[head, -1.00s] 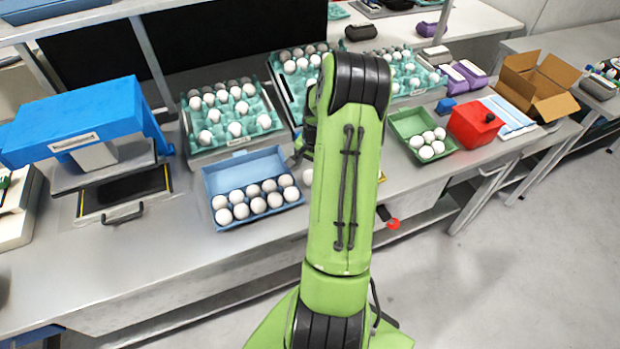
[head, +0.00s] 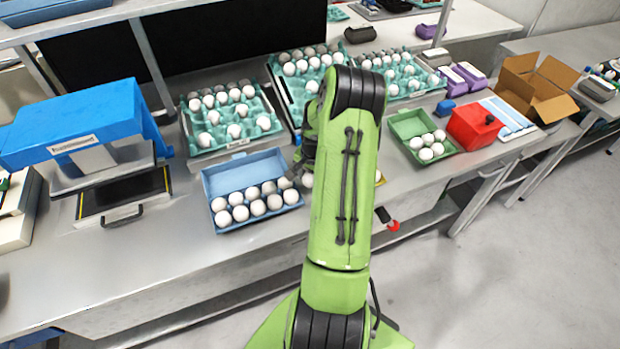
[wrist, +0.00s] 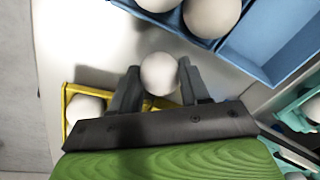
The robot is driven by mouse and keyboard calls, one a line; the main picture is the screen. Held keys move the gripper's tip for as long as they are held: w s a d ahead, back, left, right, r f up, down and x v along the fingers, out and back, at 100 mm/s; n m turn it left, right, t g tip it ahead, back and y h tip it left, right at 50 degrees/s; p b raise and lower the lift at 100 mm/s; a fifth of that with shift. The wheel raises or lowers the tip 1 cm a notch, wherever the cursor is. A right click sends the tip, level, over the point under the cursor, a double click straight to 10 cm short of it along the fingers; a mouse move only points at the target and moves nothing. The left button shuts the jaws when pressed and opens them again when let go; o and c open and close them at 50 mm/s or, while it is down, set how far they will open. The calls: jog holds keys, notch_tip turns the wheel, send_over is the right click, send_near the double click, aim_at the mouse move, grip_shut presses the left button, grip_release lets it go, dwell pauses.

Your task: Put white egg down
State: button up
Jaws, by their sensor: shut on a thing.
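My gripper (wrist: 160,82) is shut on a white egg (wrist: 159,73), with one finger on each side of it in the wrist view. The blue carton (wrist: 278,38) is at the upper right of that view, beyond the fingertips. In the head view the blue carton (head: 212,180) is open with two rows of white eggs, and my gripper (head: 303,165) is just right of it, partly hidden by my arm. A yellow carton (wrist: 66,129) lies beneath my gripper, mostly hidden, with another white egg (wrist: 86,108) in it.
A teal tray (head: 192,140) with eggs stands behind the blue carton. A green carton (head: 448,150) with several eggs and a red box (head: 474,127) are on the right. A blue-topped machine (head: 80,120) stands on the left. The grey table is clear in front.

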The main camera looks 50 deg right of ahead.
notch_tip(320, 180, up, 10)
jog(key=shift+r+p, duration=0.1)
jog(key=shift+p, duration=0.3)
